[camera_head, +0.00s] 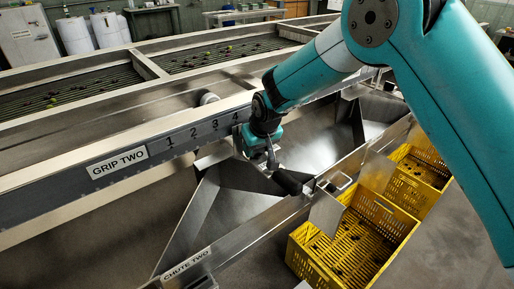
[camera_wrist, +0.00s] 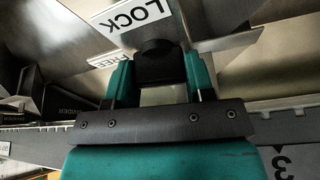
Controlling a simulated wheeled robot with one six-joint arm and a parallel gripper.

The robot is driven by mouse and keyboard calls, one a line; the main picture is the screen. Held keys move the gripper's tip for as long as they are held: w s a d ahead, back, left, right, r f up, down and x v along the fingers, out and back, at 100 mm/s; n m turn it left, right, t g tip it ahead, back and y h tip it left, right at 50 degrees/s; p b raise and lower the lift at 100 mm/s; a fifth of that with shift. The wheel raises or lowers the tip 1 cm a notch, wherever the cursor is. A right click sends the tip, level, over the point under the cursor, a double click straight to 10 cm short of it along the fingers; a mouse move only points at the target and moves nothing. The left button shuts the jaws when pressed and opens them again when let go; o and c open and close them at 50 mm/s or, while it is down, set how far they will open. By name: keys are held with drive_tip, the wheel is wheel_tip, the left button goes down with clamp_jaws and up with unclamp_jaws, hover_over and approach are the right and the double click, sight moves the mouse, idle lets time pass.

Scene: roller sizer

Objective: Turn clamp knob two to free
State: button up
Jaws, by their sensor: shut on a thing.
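My gripper (camera_wrist: 157,78) is shut on a black knob (camera_wrist: 158,62), its teal fingers on either side of it in the wrist view. A white LOCK label (camera_wrist: 138,14) is just beyond the knob. A FREE label (camera_wrist: 102,61) is left of the knob, partly hidden by a finger. In the head view my gripper (camera_head: 260,150) is beside the grey scale rail (camera_head: 180,138), past its numbers. The rail carries a GRIP TWO label (camera_head: 117,163). The held knob cannot be made out in the head view, and no pointer on it shows.
A metal chute (camera_head: 230,205) with a CHUTE TWO label (camera_head: 186,262) lies below my gripper. A black handle (camera_head: 287,181) is close under it. Yellow crates (camera_head: 330,262) stand at right. Roller beds (camera_head: 70,92) lie behind the rail. Metal plates closely surround the knob.

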drive_tip(key=shift+n+y, duration=0.4)
drive_tip(key=shift+n, duration=0.7)
drive_tip(key=shift+g, duration=0.3)
drive_tip(key=o, duration=0.9)
drive_tip(key=b+v, duration=0.1)
drive_tip(key=v, duration=1.6)
drive_tip(key=shift+s+r, duration=0.15)
drive_tip(key=shift+r, duration=0.05)
